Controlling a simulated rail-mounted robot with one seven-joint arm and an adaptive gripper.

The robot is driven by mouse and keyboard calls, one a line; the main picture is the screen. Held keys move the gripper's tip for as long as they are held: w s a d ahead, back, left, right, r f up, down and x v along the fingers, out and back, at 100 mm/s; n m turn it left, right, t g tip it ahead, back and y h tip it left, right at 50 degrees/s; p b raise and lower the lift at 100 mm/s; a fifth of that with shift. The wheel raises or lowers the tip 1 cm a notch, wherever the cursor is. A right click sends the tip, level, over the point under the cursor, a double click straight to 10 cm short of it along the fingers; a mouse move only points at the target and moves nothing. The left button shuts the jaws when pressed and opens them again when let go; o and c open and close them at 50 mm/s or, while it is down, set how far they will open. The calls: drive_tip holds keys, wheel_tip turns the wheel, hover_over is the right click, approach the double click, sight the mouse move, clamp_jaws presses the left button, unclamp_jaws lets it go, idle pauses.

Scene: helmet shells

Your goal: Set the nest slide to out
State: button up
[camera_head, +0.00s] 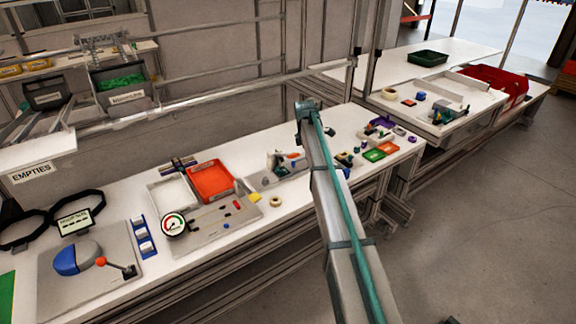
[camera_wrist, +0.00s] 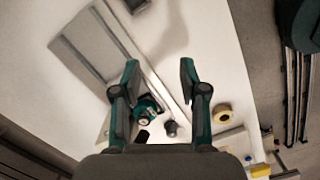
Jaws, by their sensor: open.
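A grey base plate (camera_head: 88,272) lies at the near left of the bench in the head view. I cannot tell for sure whether this fixture is the nest slide, or which way the slide stands. My gripper (camera_wrist: 159,66) shows in the wrist view, its two fingers apart with nothing between the tips. Below it are a long grey tray or plate (camera_wrist: 88,45) and a small green-and-dark part (camera_wrist: 148,108). In the head view my arm crosses the bench and the gripper itself is not seen.
A dial gauge (camera_head: 173,225), blue-and-white blocks (camera_head: 142,234) and an orange tray (camera_head: 210,181) stand along the bench. A second bench holds a red bin (camera_head: 497,84). The floor at right is clear.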

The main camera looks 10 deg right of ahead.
sight(293, 162)
drive_tip(key=w+a+r+n+y, duration=0.1)
drive_tip(key=w+a+r+n, duration=0.4)
drive_tip(key=w+a+n, duration=0.15)
drive_tip(key=shift+m, duration=0.35)
drive_tip(key=f, duration=0.3)
drive_tip(key=f+p, duration=0.1)
drive_tip(key=f, duration=0.3)
drive_tip(key=d+f+p, duration=0.1)
drive_tip(key=f, duration=0.3)
drive_tip(key=shift+c, duration=0.2)
clamp_jaws()
drive_tip(key=shift+w, duration=0.1)
